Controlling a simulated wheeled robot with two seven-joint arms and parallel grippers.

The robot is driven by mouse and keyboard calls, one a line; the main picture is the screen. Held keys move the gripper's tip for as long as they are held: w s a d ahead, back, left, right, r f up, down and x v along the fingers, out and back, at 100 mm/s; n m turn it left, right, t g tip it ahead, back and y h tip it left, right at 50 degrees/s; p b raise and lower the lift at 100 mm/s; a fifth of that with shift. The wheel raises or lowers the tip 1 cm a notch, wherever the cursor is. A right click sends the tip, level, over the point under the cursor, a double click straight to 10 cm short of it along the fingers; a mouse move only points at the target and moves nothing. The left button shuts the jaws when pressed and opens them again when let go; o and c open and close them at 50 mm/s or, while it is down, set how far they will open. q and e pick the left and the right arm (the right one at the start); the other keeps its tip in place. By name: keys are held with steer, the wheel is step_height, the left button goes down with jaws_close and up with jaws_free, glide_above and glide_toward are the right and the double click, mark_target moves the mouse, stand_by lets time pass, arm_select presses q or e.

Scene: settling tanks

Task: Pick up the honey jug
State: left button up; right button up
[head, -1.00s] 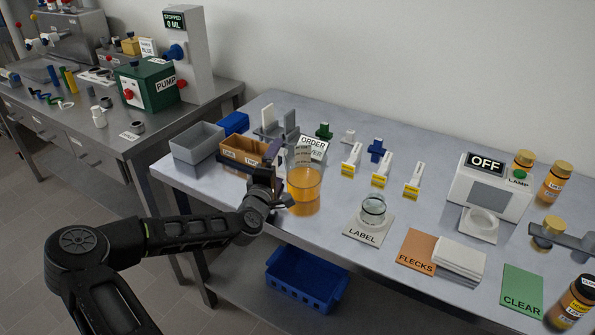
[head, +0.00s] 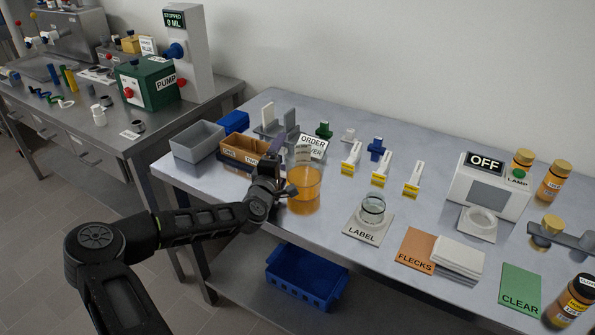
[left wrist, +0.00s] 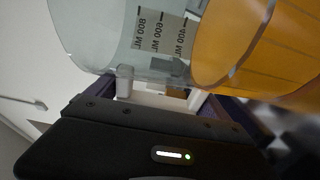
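The honey jug (head: 306,184) is a clear measuring jug with orange honey in its lower part. It stands upright near the front edge of the bench, left of the label mat. In the left wrist view the jug (left wrist: 265,45) fills the top of the picture, tilted by the camera, with its ML marks readable. My left gripper (head: 283,178) is at the left side of the jug, very close to it. Its pale finger pads (left wrist: 160,92) stand apart, so it looks open; I cannot tell whether they touch the jug. The jug's handle is not clearly seen. My right gripper is out of view.
An orange-brown divided bin (head: 234,154) and a grey bin (head: 198,153) stand behind the left gripper. The order sign (head: 314,148) is just behind the jug. A small glass jar (head: 373,204) on the label mat (head: 361,236) is to the right. A blue crate (head: 305,291) sits below.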

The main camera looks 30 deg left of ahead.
arm_select(q)
steer(key=shift+r, duration=0.1)
steer(key=c, duration=1.6)
steer(key=shift+c, duration=0.2)
step_height(320, 180, up, 10)
stand_by(0.4)
